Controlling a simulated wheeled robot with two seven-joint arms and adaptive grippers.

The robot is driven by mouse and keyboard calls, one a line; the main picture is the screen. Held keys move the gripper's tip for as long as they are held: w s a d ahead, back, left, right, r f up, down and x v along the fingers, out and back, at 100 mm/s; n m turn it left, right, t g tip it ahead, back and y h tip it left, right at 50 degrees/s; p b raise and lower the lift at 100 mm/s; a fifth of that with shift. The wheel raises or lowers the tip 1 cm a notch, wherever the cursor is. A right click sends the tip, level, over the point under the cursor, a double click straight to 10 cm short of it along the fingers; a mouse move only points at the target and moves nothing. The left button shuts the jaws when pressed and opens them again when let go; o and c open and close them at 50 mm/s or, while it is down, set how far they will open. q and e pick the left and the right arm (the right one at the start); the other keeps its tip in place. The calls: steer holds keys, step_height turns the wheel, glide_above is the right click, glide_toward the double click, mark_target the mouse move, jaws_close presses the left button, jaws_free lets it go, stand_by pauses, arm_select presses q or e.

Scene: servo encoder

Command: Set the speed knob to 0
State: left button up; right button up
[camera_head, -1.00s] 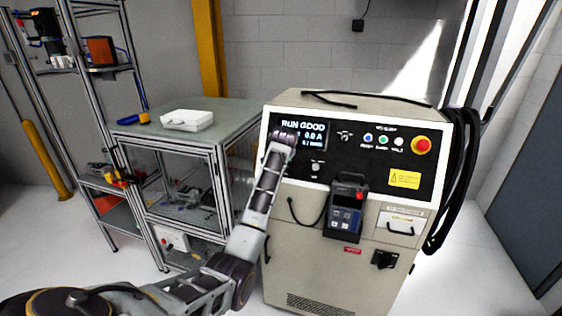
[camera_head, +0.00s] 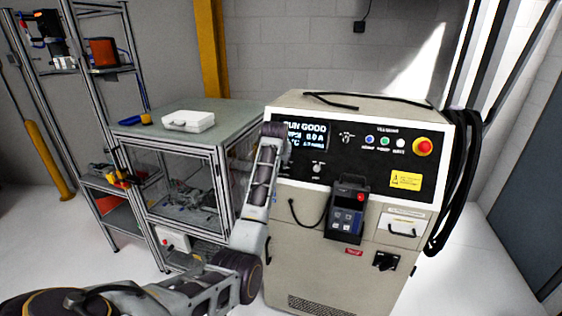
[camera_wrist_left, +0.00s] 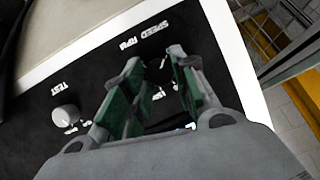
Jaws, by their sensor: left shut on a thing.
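The control panel (camera_head: 345,170) is the black front of a beige machine. In the left wrist view, my left gripper (camera_wrist_left: 160,74) has its green-padded fingers around a dark knob beneath the "SPEED RPM" label (camera_wrist_left: 145,36). The knob is mostly hidden between the fingers, and I cannot read its setting. In the head view, my left gripper (camera_head: 274,131) is at the panel's left end; its wrist hides the fingers and the speed knob. The lit display (camera_head: 308,135) reads "RUN GOOD", partly covered by the wrist. My right gripper is not in view.
A light "TEST" knob (camera_wrist_left: 65,115) sits beside the fingers. A pendant (camera_head: 347,208) hangs on the machine front. A red emergency button (camera_head: 423,147) is at the panel's right. A glass-sided bench (camera_head: 235,115) stands left of the machine, close to my arm.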

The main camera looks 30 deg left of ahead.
arm_select(q)
steer(key=o, duration=1)
steer(key=shift+o, duration=0.2)
steer(key=shift+r, duration=0.1)
steer(key=v, duration=1.1)
steer(key=shift+s+d+r, duration=0.15)
steer(key=shift+s+r, duration=0.1)
steer(key=shift+r, duration=0.05)
steer(key=shift+f, duration=0.1)
